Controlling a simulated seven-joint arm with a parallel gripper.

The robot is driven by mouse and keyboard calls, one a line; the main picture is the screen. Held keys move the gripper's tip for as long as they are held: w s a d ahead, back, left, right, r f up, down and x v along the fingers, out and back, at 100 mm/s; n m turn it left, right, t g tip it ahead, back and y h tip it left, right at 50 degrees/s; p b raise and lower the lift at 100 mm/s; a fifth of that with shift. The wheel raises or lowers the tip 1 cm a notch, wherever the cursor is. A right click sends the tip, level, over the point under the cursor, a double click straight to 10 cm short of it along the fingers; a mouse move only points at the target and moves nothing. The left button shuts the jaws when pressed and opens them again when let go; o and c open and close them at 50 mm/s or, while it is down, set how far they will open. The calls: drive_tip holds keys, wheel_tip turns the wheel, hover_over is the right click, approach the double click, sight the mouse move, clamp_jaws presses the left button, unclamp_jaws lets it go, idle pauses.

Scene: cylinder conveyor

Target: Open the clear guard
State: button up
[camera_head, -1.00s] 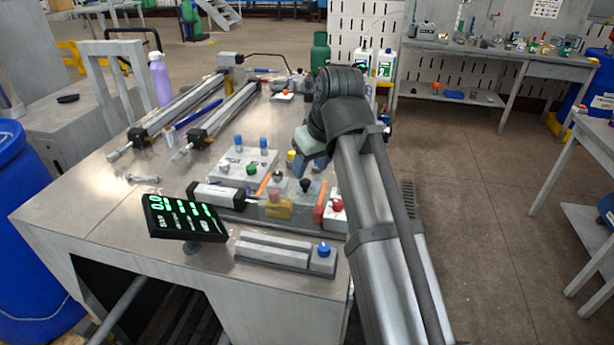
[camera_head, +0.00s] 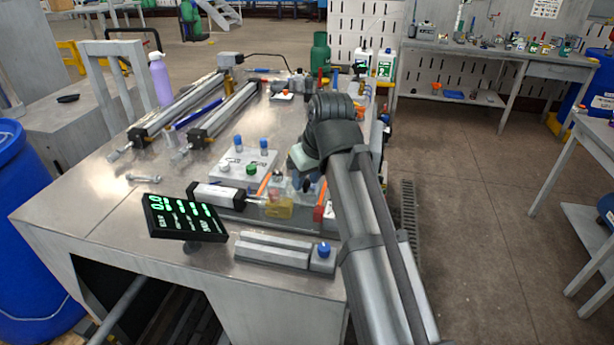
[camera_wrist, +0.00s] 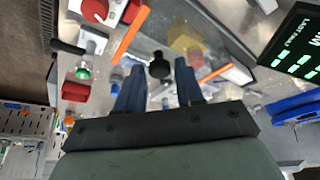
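The clear guard (camera_head: 279,196) is a see-through cover with orange edge strips on the bench fixture. A yellow block (camera_head: 279,209) shows through it. A black knob (camera_wrist: 160,67) stands on the guard. My gripper (camera_wrist: 160,70) is open, with one blue finger on each side of the knob; I cannot tell whether they touch it. In the head view my wrist hides much of the gripper (camera_head: 310,183) and the guard's right side.
A white block with colored buttons (camera_head: 243,166) sits behind the guard. A black display with green digits (camera_head: 186,218) and a grey box with a blue knob (camera_head: 323,250) stand in front. A red button (camera_wrist: 95,10) is beside the guard. Cylinder rails (camera_head: 176,107) lie farther back.

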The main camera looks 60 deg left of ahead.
clamp_jaws()
idle(0.3)
drive_tip(key=s+a, duration=1.1)
drive_tip(key=shift+s+a, duration=0.3)
drive_tip(key=shift+a, duration=0.05)
drive_tip(key=shift+o, duration=1.6)
unclamp_jaws()
drive_tip(key=v, duration=1.4)
